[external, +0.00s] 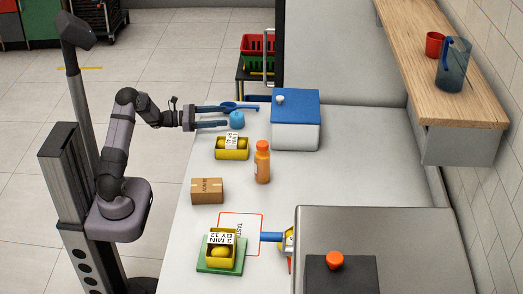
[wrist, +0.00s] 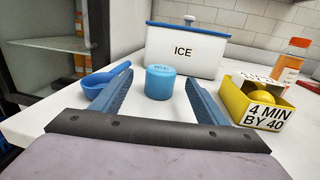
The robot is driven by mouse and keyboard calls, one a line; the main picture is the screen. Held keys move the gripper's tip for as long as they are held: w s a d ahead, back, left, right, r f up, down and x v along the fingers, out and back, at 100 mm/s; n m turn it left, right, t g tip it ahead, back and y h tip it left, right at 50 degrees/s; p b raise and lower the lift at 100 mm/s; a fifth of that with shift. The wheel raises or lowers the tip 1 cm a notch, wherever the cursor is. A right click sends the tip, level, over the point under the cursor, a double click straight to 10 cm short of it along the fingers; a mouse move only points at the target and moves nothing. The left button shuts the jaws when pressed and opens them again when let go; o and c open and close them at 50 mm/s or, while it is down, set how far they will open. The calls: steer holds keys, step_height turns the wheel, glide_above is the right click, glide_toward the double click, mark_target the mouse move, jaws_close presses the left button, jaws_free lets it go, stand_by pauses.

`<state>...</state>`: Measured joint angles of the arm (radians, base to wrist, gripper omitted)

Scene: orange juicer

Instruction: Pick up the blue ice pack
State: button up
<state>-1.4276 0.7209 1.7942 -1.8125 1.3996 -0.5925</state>
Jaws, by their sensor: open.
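The blue ice pack (wrist: 160,84) is a short, upright blue cylinder on the white counter. In the external view the ice pack (external: 237,120) is at the fingertips of my gripper (external: 228,116). My gripper (wrist: 159,79) is open, with one blue finger on each side of the ice pack in the wrist view. Gaps show between the ice pack and both fingers. I cannot tell how far it lies between the fingertips.
A blue scoop (wrist: 100,84) lies just left of my left finger. A white ICE box (wrist: 184,50) with a blue lid stands behind. A yellow tray (wrist: 255,103) labelled "4 MIN BY 40" is at right. An orange bottle (external: 262,162) and cardboard box (external: 207,191) stand nearer the front.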

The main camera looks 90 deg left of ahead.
mark_target(237, 120)
steer(key=shift+w+a+p, duration=0.15)
steer(key=shift+w+a, duration=0.1)
steer(key=shift+w, duration=1.55)
steer(key=shift+w+a+p, duration=0.2)
steer(key=shift+w, duration=1.65)
steer(key=shift+w+a+p, duration=0.15)
steer(key=shift+w+a, duration=0.1)
steer(key=shift+w, duration=1.55)
steer(key=c, duration=1.2)
